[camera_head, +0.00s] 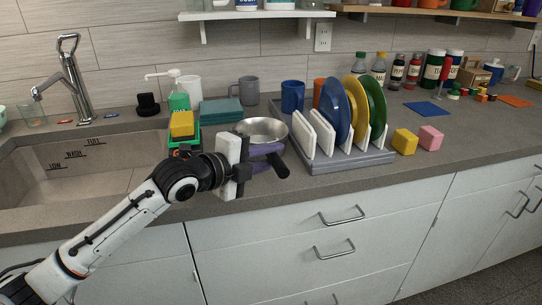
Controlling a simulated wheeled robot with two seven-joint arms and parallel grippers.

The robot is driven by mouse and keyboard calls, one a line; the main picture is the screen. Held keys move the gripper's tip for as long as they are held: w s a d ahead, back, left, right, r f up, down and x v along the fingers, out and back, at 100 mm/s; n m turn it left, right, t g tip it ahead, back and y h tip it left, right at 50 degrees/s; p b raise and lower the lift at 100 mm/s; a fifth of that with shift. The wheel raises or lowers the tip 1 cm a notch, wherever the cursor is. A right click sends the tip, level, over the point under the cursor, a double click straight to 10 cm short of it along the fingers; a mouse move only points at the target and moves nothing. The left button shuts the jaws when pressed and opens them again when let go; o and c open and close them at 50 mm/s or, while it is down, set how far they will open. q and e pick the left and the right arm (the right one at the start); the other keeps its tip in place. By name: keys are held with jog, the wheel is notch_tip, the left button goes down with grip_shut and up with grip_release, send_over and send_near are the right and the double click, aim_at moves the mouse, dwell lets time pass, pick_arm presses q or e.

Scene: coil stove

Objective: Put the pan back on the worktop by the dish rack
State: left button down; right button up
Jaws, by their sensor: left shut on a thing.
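A silver metal pan (262,129) is at the left side of the dish rack. My left gripper (262,163) is at the pan's near side, shut on it around the handle. The gripper hides much of the handle; a dark end (283,172) shows to its right. I cannot tell whether the pan touches the worktop (345,186). The grey dish rack (352,160) holds white, blue, yellow and green plates upright. My right gripper is not in view.
The sink (75,170) and tap (75,80) are at the left. A yellow sponge (181,123), teal cloths (221,110) and a grey mug (249,89) stand near the pan. Yellow (404,141) and pink (430,138) blocks lie right of the rack. The front worktop strip is clear.

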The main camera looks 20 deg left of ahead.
pick_arm(q)
jog(key=shift+r, duration=0.2)
jog(key=c, duration=1.8)
grip_release()
jog(key=shift+f, duration=0.25)
jog(key=shift+c, duration=0.2)
jog(key=shift+o, duration=1.3)
jog(key=shift+r, duration=0.2)
jog(key=v, duration=1)
jog(key=shift+s+a+f+b, duration=0.1)
jog(key=shift+s+f+b, duration=0.1)
jog(key=shift+s+b, duration=0.15)
jog(key=shift+s+a+r, duration=0.2)
jog(key=shift+s+r, duration=0.15)
jog(key=shift+s, duration=0.25)
